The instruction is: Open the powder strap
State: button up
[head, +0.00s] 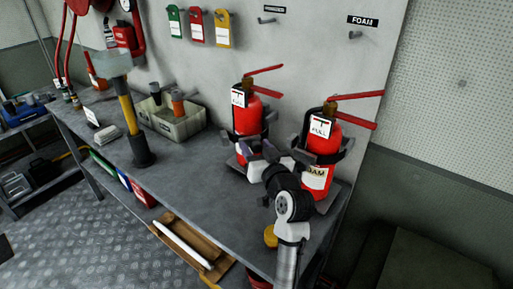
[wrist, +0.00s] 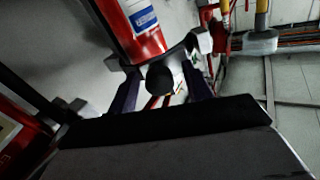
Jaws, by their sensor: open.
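Two red extinguishers stand in dark brackets at the bench's right end. The left one, the powder extinguisher (head: 247,118), is under a sign too blurred to read surely; the right one, the foam extinguisher (head: 318,142), has a FOAM label. My gripper (head: 259,152) is in front of the powder extinguisher's lower body and hides part of it. In the wrist view, my open gripper (wrist: 163,84) has a dark rounded piece (wrist: 160,77) between its fingers, apparently part of the powder strap. The powder extinguisher (wrist: 136,25) with a blue label is just beyond. I cannot tell whether the fingers touch the strap.
The foam extinguisher (wrist: 18,135) is close at the left in the wrist view. A grey bin (head: 172,122) and a yellow-and-black post (head: 130,118) stand farther left on the bench (head: 195,170). The bench's front middle is clear. Colored tags (head: 198,26) hang on the wall.

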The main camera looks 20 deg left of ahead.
jog(key=p+v, duration=0.2)
jog(key=v, duration=1.1)
jog(key=shift+s, duration=0.25)
jog(key=shift+d+r, duration=0.1)
jog(key=shift+d, duration=0.05)
